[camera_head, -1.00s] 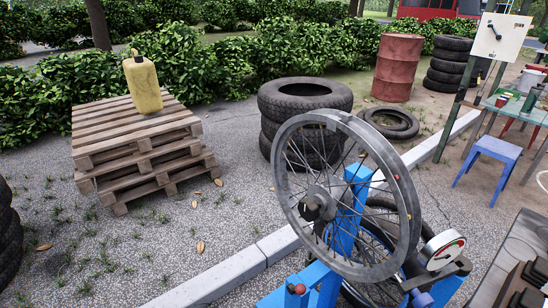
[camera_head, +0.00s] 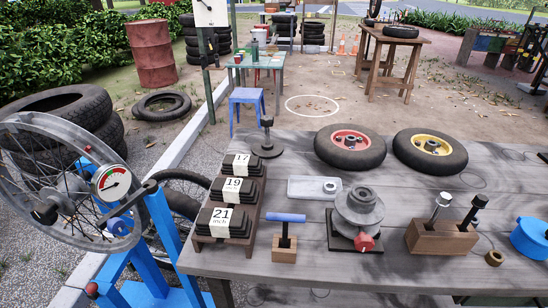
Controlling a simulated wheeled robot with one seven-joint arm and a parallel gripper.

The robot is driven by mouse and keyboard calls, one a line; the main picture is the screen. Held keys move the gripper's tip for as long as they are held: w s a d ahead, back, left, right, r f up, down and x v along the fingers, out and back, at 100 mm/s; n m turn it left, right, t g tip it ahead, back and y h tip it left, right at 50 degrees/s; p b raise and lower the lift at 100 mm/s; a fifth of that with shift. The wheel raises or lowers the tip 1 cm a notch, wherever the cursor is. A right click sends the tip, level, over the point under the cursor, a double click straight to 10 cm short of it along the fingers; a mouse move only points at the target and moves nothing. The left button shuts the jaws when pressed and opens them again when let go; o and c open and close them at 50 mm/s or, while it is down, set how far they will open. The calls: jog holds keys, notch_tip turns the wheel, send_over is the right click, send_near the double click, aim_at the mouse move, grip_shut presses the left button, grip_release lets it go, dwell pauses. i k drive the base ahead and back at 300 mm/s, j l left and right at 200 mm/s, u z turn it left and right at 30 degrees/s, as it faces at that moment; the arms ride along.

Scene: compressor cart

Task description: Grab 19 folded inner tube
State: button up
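The 19 folded inner tube (camera_head: 238,196) is a dark folded stack with a white band reading "19 inch". It sits in the middle step of a small wooden rack (camera_head: 226,240) at the left end of the grey workbench. A similar stack marked 17 (camera_head: 242,165) lies behind it, and one marked 21 (camera_head: 221,222) lies in front of it. My gripper is not in view.
The grey workbench (camera_head: 316,262) also holds two small wheels, red-hubbed (camera_head: 350,149) and yellow-hubbed (camera_head: 430,150), a grey pulley-like device (camera_head: 359,212) and a blue-handled tool (camera_head: 287,218). A blue wheel stand (camera_head: 160,235) with a spoked wheel (camera_head: 60,190) stands left of the bench.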

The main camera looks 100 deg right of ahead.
aim_at(231, 190)
jog(key=z, duration=1.8)
